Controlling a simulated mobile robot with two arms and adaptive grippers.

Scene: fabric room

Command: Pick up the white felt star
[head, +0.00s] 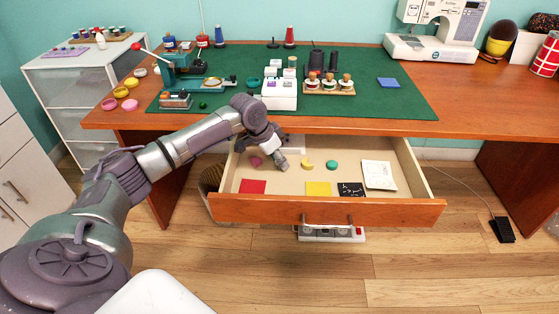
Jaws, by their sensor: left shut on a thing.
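My left gripper (280,160) reaches over the desk's front edge and down into the open drawer (400,211). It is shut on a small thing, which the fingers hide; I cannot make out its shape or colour. I see no white felt star clearly in the drawer. A pink round piece (255,161) lies just left of the fingers. A yellow piece (307,163) and a green round piece (331,165) lie to their right. My right gripper is not in view.
The drawer also holds a red square (252,187), a yellow square (318,189), a black patterned square (350,190) and a white card (379,174). The desk's green mat (400,103) carries several tools and spools. A sewing machine (437,30) stands back right.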

